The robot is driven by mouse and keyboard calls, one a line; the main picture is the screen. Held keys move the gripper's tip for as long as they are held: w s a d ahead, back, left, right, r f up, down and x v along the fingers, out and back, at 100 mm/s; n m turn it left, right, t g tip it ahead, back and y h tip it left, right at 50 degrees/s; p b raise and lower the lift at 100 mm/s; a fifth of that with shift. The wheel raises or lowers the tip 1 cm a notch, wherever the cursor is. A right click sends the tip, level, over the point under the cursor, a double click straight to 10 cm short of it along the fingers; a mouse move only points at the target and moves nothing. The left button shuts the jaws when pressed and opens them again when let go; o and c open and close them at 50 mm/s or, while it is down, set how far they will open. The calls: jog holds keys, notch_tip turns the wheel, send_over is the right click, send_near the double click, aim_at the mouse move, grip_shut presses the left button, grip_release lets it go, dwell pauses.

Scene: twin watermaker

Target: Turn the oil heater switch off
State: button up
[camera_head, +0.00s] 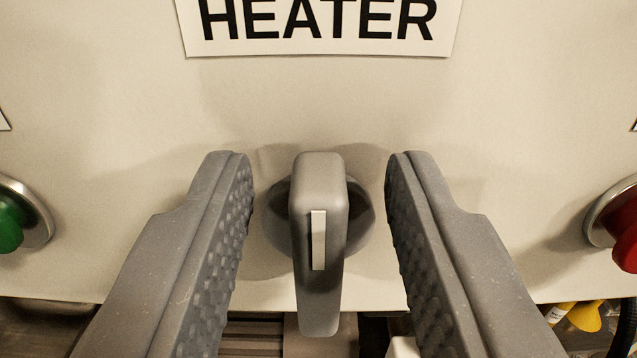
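The oil heater switch (330,190) is a grey rotary handle with a pale marker strip, in the middle of the camera view. Its handle stands about upright, with the long end pointing down. A round base shows behind it on the panel. Above it is a white label (320,45) that reads "HEATER"; any words higher up are cut off. My gripper (320,170) is open, with one grey textured finger on each side of the switch. A visible gap separates each finger from the handle, so neither appears to touch it.
The beige panel (110,120) fills most of the view. A green button (10,226) is at the left edge and a red button (625,232) at the right edge. Below the panel's lower edge are dark equipment and a yellow part (584,316).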

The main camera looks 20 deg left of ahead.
grip_shut()
